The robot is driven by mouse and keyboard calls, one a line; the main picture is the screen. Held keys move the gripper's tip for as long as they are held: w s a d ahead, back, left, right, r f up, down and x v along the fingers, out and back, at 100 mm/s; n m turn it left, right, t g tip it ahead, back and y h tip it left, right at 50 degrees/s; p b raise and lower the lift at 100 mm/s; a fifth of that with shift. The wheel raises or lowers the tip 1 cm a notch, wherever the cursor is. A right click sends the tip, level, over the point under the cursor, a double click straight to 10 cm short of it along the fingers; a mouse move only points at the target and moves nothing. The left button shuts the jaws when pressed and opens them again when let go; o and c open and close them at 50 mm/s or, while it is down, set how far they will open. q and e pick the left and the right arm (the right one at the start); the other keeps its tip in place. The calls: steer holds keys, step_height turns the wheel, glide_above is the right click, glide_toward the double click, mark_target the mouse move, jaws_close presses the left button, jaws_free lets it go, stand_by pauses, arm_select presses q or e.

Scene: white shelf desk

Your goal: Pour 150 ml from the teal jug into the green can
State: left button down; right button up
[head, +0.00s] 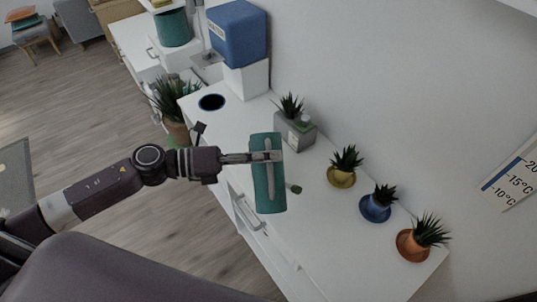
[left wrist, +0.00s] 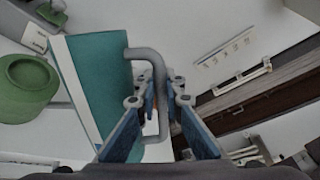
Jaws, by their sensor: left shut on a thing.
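My left gripper (head: 262,157) is shut on the grey handle of the teal jug (head: 267,200), which it holds over the white desk. The jug also shows in the left wrist view (left wrist: 98,75), with the handle between the blue finger pads (left wrist: 158,105). The jug's contents are out of sight. A rounded green thing, likely the green can (left wrist: 25,88), stands beside the jug at the left of the left wrist view. In the head view, only a small green end (head: 295,188) shows past the jug; the rest is hidden. My right gripper is not in view.
Potted plants stand along the wall: a grey planter (head: 296,132), a yellow pot (head: 341,179), a blue pot (head: 374,209) and an orange pot (head: 410,246). A blue water box (head: 238,35) and a dark round spot (head: 211,102) are at the far end. The near desk is clear.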

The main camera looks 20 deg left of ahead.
arm_select(q)
steer(key=shift+w+a+r+n+g+p, duration=0.3)
steer(key=shift+w+r+n+p, duration=0.35)
steer(key=shift+p, duration=0.25)
stand_by(1.4)
steer(key=shift+w+a+r+n+p, duration=0.1)
steer(key=shift+w+a+n+p, duration=0.05)
steer(key=shift+w+n+p, duration=0.35)
stand_by(5.2)
